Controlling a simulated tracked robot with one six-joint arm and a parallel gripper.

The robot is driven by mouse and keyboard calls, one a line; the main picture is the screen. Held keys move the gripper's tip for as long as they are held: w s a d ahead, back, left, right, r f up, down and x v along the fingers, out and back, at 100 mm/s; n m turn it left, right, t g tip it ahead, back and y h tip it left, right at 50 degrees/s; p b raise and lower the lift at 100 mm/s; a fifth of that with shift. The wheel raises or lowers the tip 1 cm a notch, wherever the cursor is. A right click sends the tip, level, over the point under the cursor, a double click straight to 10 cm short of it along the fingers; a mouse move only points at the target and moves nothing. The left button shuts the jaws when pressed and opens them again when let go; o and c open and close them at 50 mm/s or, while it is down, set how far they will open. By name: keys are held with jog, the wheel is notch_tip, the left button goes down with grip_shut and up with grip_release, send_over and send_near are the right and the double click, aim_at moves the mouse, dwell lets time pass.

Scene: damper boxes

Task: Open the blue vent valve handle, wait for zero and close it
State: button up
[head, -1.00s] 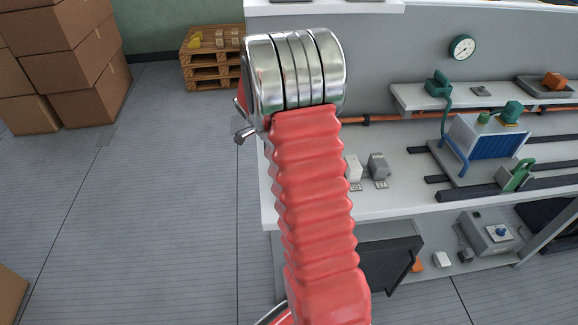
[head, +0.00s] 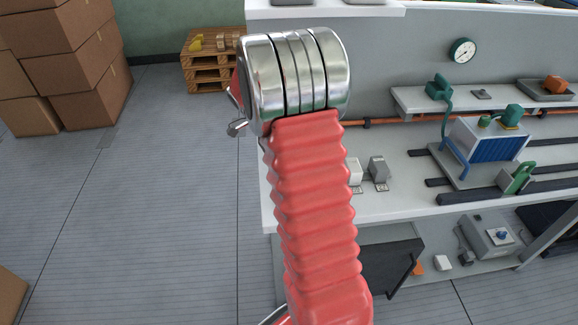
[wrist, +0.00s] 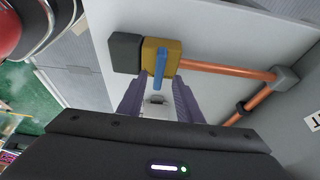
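In the wrist view, the blue vent valve handle (wrist: 160,68) sits on a brass valve body (wrist: 150,54) with a dark grey block at its left. The handle lies across the line of the copper pipe (wrist: 225,70), its free end toward me. My gripper (wrist: 157,84) is open, its two purple fingers on either side of the handle's free end. I cannot tell whether the handle is deep between them or just beyond. In the head view, my arm hides the gripper and handle. A round white gauge (head: 462,50) hangs on the wall; its reading is too small to tell.
The bench (head: 385,208) carries small grey blocks, a blue finned unit (head: 490,140) and dark rails to the right of my arm. A wall shelf (head: 410,98) is above. Cardboard boxes (head: 65,60) and a pallet (head: 205,72) stand left. The floor between is clear.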

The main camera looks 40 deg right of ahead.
jog(key=v, duration=0.9)
jog(key=shift+w+a+r, duration=0.15)
jog(key=shift+a+r, duration=0.05)
jog(key=shift+r, duration=0.15)
jog(key=s+a+r+n+t+y, duration=0.1)
jog(key=s+a+r+n+t, duration=0.2)
jog(key=s+a+n, duration=0.7)
jog(key=s+a+r+n+t+y, duration=0.2)
jog(key=s+a+r+n+t, duration=0.2)
jog(key=s+a+n, duration=0.6)
jog(key=a+n+t, duration=0.1)
jog(key=a+n, duration=0.4)
jog(key=a, duration=0.1)
jog(key=shift+s+a+r+y, duration=0.2)
jog(key=shift+s+a+y, duration=0.1)
jog(key=shift+a, duration=0.1)
